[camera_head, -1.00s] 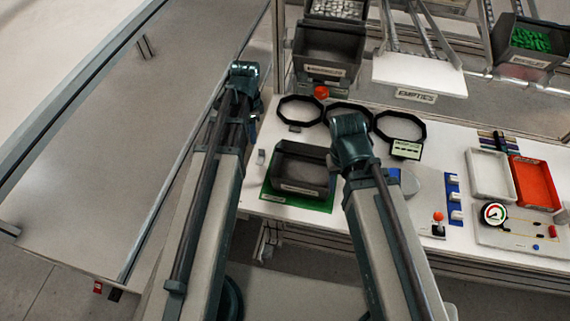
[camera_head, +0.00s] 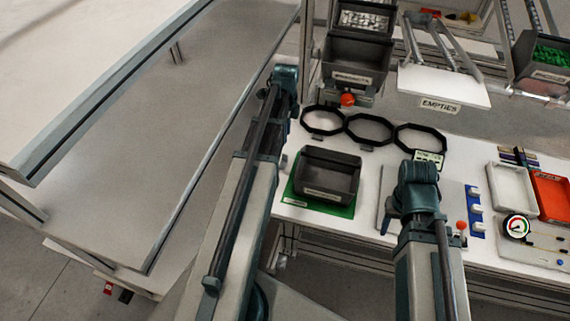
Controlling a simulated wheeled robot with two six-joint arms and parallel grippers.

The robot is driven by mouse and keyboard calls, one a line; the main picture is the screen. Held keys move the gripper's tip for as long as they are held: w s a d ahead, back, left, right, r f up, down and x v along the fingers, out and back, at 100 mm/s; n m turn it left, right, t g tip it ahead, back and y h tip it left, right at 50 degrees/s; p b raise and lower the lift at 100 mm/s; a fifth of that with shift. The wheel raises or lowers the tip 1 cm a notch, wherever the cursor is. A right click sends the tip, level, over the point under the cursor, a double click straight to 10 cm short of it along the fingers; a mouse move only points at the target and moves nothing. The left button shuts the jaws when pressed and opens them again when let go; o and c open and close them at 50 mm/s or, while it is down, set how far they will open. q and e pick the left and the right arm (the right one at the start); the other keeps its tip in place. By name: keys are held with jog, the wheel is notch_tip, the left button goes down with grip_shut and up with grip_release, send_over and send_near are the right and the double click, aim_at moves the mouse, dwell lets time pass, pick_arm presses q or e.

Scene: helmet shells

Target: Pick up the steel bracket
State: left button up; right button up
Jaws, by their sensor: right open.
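I cannot make out a steel bracket for certain; an upper bin (camera_head: 362,22) holds several small silvery pieces too small to tell. A dark bin (camera_head: 328,178) stands on a green mat (camera_head: 312,207) and looks empty. My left gripper (camera_head: 284,76) is at the bench's left end, left of the black rings; its fingers are hidden behind the wrist. My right gripper (camera_head: 415,178) is over the bench, right of the dark bin and in front of the rings. It is open, its fingers mostly hidden by the wrist; nothing shows in it.
Several black octagonal rings (camera_head: 369,129) lie at the back. A white tray (camera_head: 511,190), a red tray (camera_head: 551,196) and a gauge (camera_head: 516,226) are at the right. A sloped "EMPTIES" shelf (camera_head: 440,84) and a bin of green parts (camera_head: 541,50) hang above. A rail-edged surface lies left.

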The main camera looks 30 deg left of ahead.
pick_arm(q)
jog(key=b, duration=0.6)
send_over(283, 161)
jog(key=f, duration=0.7)
jog(key=shift+w+d+f, duration=0.1)
jog(key=shift+w+d, duration=0.15)
jog(key=shift+d, duration=0.15)
jog(key=f+b, duration=0.5)
jog(key=shift+w+a+f, duration=0.1)
jog(key=shift+a+f, duration=0.05)
jog(key=shift+a, duration=0.1)
grip_shut()
